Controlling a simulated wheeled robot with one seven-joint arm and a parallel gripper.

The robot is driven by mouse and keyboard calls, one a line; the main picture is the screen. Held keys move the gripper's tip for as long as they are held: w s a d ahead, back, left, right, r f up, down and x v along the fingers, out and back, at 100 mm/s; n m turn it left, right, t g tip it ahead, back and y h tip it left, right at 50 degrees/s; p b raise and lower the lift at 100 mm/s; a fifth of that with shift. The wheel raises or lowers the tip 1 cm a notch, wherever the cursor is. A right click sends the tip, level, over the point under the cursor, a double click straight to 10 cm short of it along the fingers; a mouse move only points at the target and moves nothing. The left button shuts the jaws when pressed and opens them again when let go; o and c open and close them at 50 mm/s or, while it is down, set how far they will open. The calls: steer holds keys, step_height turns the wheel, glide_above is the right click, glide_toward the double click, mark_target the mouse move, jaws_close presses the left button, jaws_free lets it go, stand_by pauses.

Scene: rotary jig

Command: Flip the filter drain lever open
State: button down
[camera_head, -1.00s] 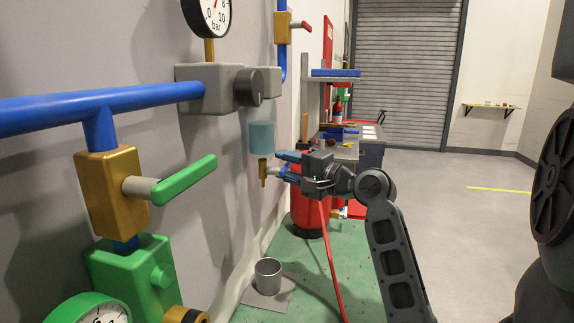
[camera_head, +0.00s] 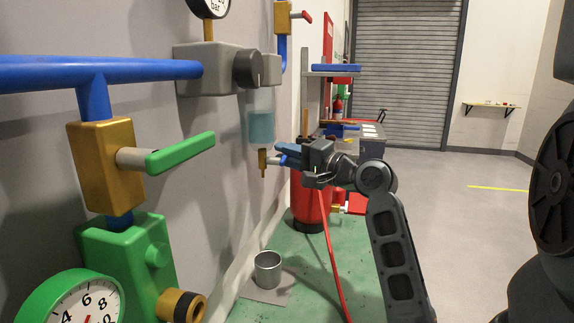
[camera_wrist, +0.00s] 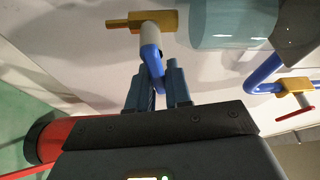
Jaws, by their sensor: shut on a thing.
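The filter bowl (camera_head: 261,127), clear with bluish liquid, hangs under the grey regulator block on the wall. Below it is the brass drain valve (camera_head: 263,162) with its spout pointing down. In the wrist view the brass drain valve (camera_wrist: 155,20) carries a pale stem and a blue drain lever (camera_wrist: 151,60). My gripper (camera_head: 284,155) is at the right side of the valve, and its blue fingers are shut on the lever. In the wrist view my gripper (camera_wrist: 156,82) has one finger on each side of the lever's end.
A metal cup (camera_head: 268,269) stands on a grey plate (camera_head: 262,293) on the floor below the drain. A green-handled valve (camera_head: 180,154) and green gauge (camera_head: 83,305) are at left. A red tank (camera_head: 309,205) and red hose (camera_head: 331,260) are behind and below my arm.

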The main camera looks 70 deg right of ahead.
steer(key=shift+r+n+t+b, duration=0.15)
steer(key=shift+n+t+b, duration=0.15)
steer(key=shift+n+b, duration=0.4)
steer(key=c, duration=1.1)
jaws_free()
steer(key=shift+c, duration=0.2)
steer(key=shift+s+a, duration=0.1)
